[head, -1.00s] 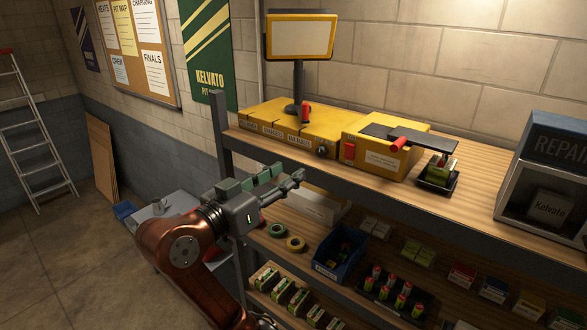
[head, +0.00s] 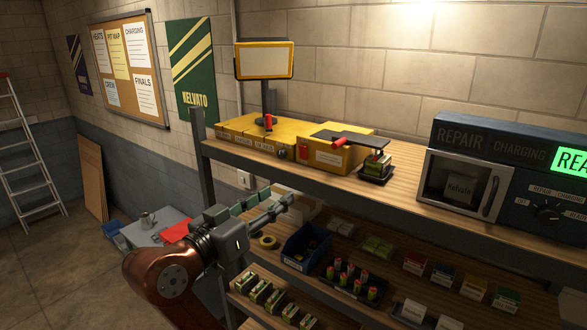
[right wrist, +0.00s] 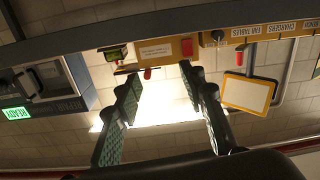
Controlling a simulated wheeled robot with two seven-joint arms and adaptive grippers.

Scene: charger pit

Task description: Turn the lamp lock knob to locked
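The lamp (head: 265,60), a yellow-framed pale panel on a dark post, stands on the top shelf behind a row of yellow boxes. A small dark knob (head: 283,152) sits on the front of the yellow boxes; its setting is too small to read. The knob also shows in the right wrist view (right wrist: 218,36), at the upper right. My right gripper (head: 274,201) is in front of the shelf, below the knob and apart from it. In the right wrist view its two fingers (right wrist: 158,72) are wide apart with nothing between them. My left gripper is not in view.
The top shelf's front edge (head: 330,174) lies above my right gripper. A yellow box (head: 335,156) with a red-handled lever and a battery on a dark tray (head: 376,174) stand right of the knob. A repair charger cabinet (head: 470,180) is further right. A blue bin (head: 305,248) sits lower.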

